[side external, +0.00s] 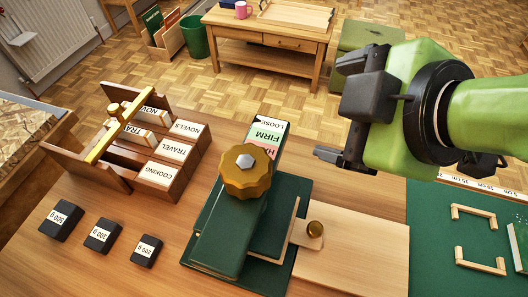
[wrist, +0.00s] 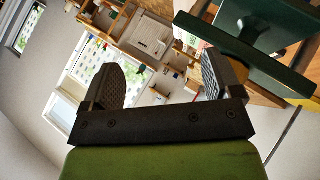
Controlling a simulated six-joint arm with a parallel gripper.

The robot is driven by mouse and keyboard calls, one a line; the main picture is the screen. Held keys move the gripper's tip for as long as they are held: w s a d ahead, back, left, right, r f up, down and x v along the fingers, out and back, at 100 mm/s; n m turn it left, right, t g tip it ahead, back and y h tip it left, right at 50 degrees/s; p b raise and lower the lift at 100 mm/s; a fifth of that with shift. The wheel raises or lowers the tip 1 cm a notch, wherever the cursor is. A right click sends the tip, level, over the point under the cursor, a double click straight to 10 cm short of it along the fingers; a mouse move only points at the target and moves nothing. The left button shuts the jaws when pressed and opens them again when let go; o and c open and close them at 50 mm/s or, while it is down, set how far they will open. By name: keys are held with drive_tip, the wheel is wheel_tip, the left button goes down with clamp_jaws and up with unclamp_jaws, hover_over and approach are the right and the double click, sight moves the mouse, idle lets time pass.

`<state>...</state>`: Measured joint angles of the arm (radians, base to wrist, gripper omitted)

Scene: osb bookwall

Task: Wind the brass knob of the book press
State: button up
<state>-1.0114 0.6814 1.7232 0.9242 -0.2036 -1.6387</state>
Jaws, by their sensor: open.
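The brass knob (side external: 232,182) is a scalloped disc with a pale hexagonal centre. It sits on top of the dark green book press (side external: 222,237), beside a strip marked LOOSE, FIRM and a partly covered third word. My gripper (side external: 328,154) is to the right of the knob in the side view, apart from it and empty. In the wrist view my gripper (wrist: 165,78) shows its two dark fingers spread wide with nothing between them. A dark green structure (wrist: 262,58), probably the press, shows at upper right there; I cannot make out the knob in that view.
A wooden box (side external: 98,172) with labelled compartments and a brass bar stands left of the press. Several black weights (side external: 103,236) lie in front of it. A pale board (side external: 350,245) with a small brass knob lies right of the press. A green mat (side external: 432,240) is farther right.

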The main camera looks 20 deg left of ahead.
drive_tip(key=w+n+t+y, duration=0.2)
drive_tip(key=w+n+t, duration=0.1)
drive_tip(key=w+n, duration=0.5)
drive_tip(key=n+g+y, duration=0.8)
drive_tip(key=n+g, duration=0.7)
drive_tip(key=n, duration=1.5)
approach(246, 163)
drive_tip(key=shift+m, duration=0.3)
drive_tip(key=x, duration=1)
drive_tip(key=shift+f, duration=0.3)
drive_tip(key=c, duration=0.9)
